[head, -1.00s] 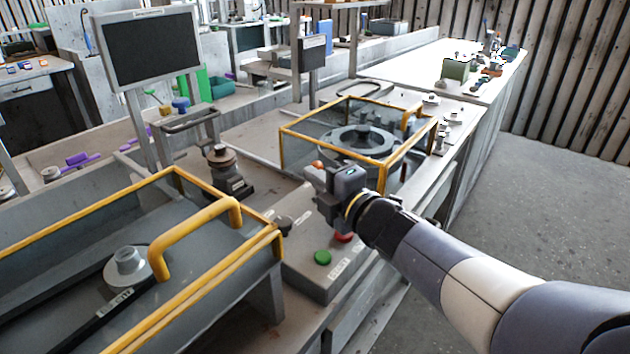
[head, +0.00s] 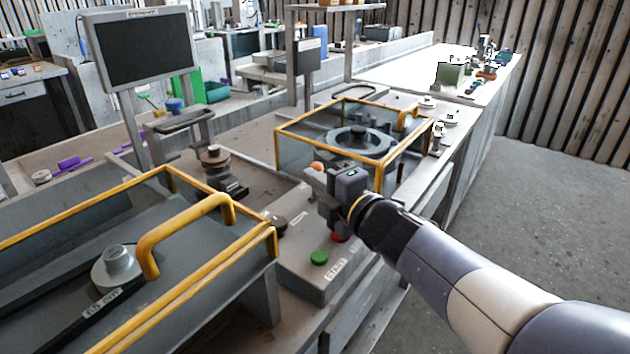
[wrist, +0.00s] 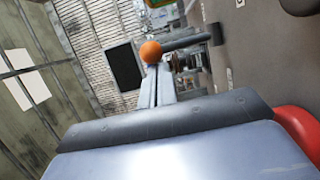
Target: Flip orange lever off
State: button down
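The lever's round orange knob (head: 316,166) shows just past the tips of my gripper (head: 311,178), above the grey control box. In the wrist view the orange knob (wrist: 151,52) sits at the end of a dark rod (wrist: 188,42) that runs to the right toward the grey panel. My gripper (wrist: 153,75) has its two fingers together with only a thin line between them, and they hold nothing. The fingertips point at the knob and overlap its lower edge in the picture; I cannot tell whether they touch. In the head view my gripper hides the lever's rod.
The grey control box (head: 300,275) carries a green button (head: 319,257) and a red button (head: 339,238), partly covered by my gripper. A yellow-framed guard (head: 345,125) stands behind; another with a yellow handle (head: 185,228) is at left. Open floor (head: 540,240) lies right.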

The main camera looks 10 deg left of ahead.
jog(key=shift+s+d+f+b, duration=0.25)
jog(key=shift+d+b, duration=0.05)
jog(key=shift+d, duration=0.15)
dwell(1.7)
dwell(0.6)
